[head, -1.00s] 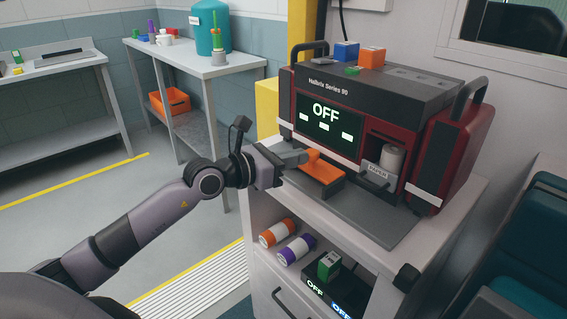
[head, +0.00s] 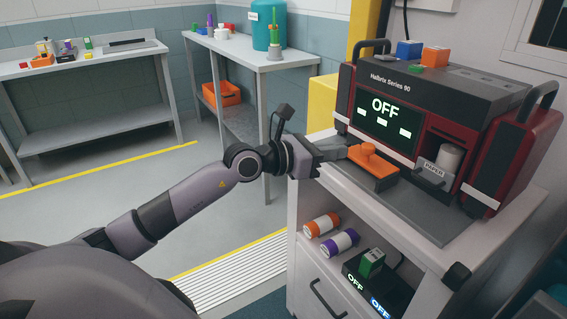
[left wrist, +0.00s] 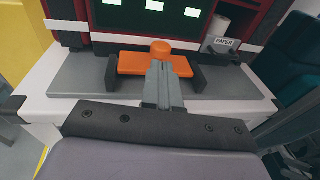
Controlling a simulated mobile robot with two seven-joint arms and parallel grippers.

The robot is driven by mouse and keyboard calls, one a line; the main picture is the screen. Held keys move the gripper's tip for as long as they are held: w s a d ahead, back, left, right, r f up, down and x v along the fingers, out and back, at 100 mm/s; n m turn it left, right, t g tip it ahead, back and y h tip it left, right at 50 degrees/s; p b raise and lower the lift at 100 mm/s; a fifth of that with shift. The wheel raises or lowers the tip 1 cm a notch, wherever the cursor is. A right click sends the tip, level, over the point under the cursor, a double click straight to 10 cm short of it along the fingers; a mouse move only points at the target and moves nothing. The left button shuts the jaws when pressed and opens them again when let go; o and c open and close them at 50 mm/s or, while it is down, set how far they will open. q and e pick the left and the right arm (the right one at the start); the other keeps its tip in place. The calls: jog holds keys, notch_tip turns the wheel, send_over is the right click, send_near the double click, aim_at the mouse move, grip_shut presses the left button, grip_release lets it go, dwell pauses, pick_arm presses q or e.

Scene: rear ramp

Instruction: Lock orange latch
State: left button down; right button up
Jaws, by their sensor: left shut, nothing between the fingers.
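The orange latch (head: 372,165) lies on the grey board in front of the red and black machine, which reads "Helbrix Series 90" and "OFF" (head: 411,115). In the left wrist view the latch is a flat orange bar (left wrist: 133,63) with a round knob, between two dark brackets. My left gripper (head: 345,154) is shut and empty. Its fingertips (left wrist: 160,66) are at the near side of the knob; whether they touch it I cannot tell. My right gripper is not in view.
The white cabinet (head: 308,190) under the machine holds an orange and a purple canister and devices reading "OFF". A paper roll (head: 449,158) stands right of the latch. Blue and orange blocks sit on the machine. Floor is free at left.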

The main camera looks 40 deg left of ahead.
pick_arm(q)
jog(key=b+v, duration=0.1)
jog(key=v, duration=0.8)
jog(key=shift+s+a, duration=0.15)
jog(key=shift+s, duration=0.1)
dwell(0.4)
